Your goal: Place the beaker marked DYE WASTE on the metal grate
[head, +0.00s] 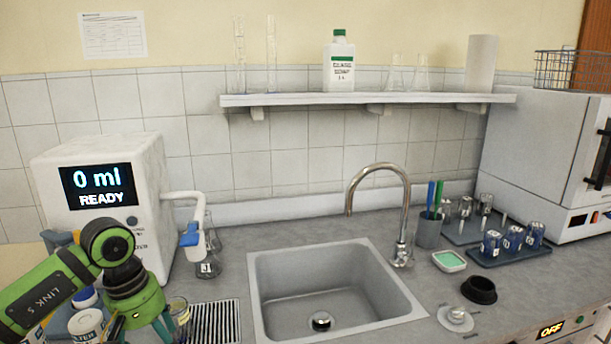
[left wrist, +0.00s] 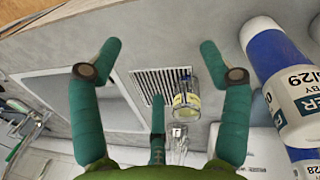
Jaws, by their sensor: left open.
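The metal grate (head: 214,322) is a slotted plate in the counter left of the sink; it also shows in the left wrist view (left wrist: 150,84). A small glass beaker with a yellowish band (head: 180,312) stands at the grate's left side in the head view, partly behind my arm. In the left wrist view this beaker (left wrist: 187,104) overlaps the grate's edge; its marking is unreadable. My left gripper (left wrist: 158,62) is open and empty, its teal fingers spread over the grate and beaker area. My right gripper is not seen.
The sink (head: 335,290) lies right of the grate. Blue-and-white bottles (left wrist: 290,85) stand close to the left gripper. A flask (head: 208,262) stands under the dispenser reading 0 ml (head: 105,200). Clear counter lies between the flask and the sink.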

